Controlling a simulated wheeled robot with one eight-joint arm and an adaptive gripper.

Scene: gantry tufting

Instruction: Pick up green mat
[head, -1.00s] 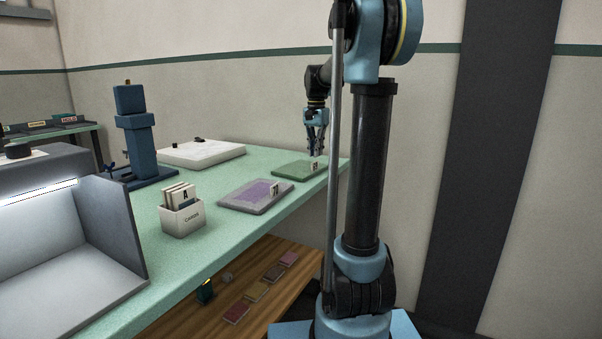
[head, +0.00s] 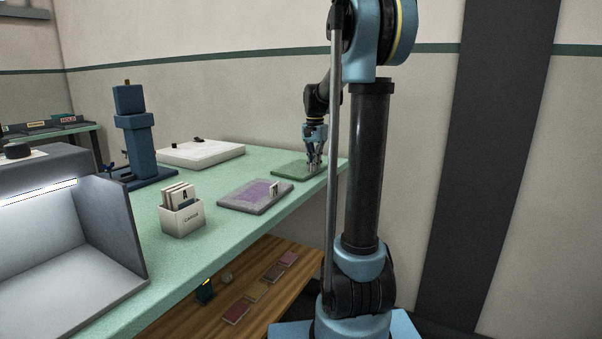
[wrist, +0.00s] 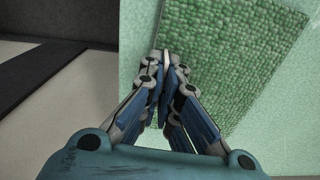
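The green mat (head: 290,170) lies flat on the far right end of the green table. Its textured surface fills much of the upper right of the wrist view (wrist: 245,65). My gripper (head: 314,167) points down at the mat's right edge. In the wrist view my gripper (wrist: 167,72) has its fingers drawn together around a thin pale piece, which looks like the mat's upright white tag. The fingers hide most of the tag. The mat rests on the table with no visible gap.
A purple-topped grey mat (head: 250,196) with a tag lies nearer. A white card box (head: 182,219), a blue stand (head: 135,135) and a white slab (head: 200,152) are on the table (head: 170,262). A wooden shelf (head: 268,292) below holds several small blocks.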

